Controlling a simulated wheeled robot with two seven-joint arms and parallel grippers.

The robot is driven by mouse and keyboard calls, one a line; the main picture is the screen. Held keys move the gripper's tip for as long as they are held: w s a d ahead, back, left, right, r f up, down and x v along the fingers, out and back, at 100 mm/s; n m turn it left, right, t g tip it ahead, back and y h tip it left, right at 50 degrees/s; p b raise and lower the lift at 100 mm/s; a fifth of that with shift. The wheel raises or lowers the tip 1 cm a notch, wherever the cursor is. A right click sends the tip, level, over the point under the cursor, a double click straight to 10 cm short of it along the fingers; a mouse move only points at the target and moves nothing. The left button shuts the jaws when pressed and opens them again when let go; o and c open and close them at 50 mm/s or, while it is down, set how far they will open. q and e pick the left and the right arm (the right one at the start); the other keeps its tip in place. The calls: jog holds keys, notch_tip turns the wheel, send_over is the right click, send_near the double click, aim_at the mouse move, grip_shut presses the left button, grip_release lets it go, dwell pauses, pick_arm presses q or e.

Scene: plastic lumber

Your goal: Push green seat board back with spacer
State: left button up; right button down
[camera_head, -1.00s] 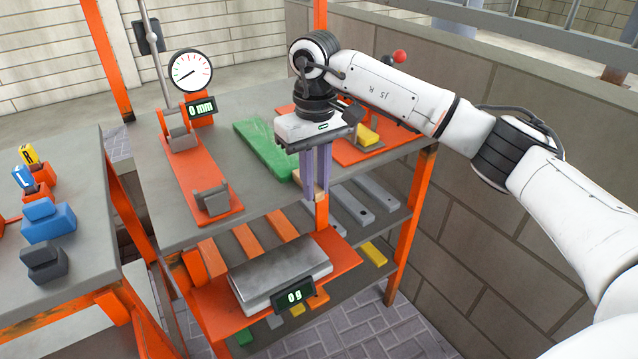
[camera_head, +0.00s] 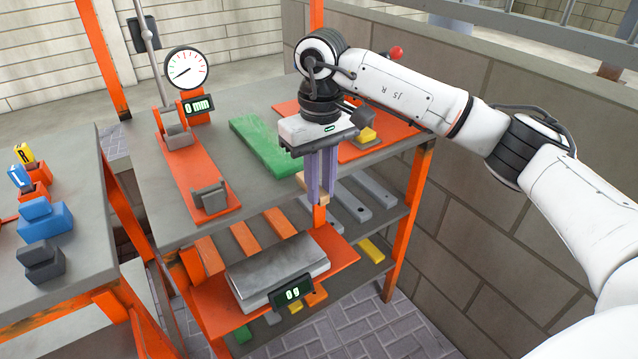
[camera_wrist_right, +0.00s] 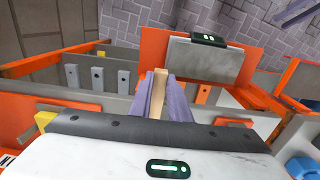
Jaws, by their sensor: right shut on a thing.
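The green seat board (camera_head: 268,145) lies flat on the grey table top, to the left of my right gripper. Its near end is partly covered by the gripper. My right gripper (camera_head: 320,196) points down at the table's front edge, its purple fingers shut on a tan spacer. The spacer (camera_wrist_right: 159,94) shows between the fingers in the right wrist view; in the head view it is mostly hidden. I cannot tell whether the spacer touches the board. The green board cannot be made out in the right wrist view. My left gripper is in neither view.
A dial gauge (camera_head: 187,69) reading 0 mm and its orange rail (camera_head: 194,172) stand left of the board. A yellow block (camera_head: 366,135) on an orange plate is behind the gripper. Below the front edge are a scale (camera_head: 278,262) and shelves with boards. A wall stands at right.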

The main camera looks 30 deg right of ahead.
jog(key=shift+r+p, duration=1.95)
jog(key=shift+r, duration=0.9)
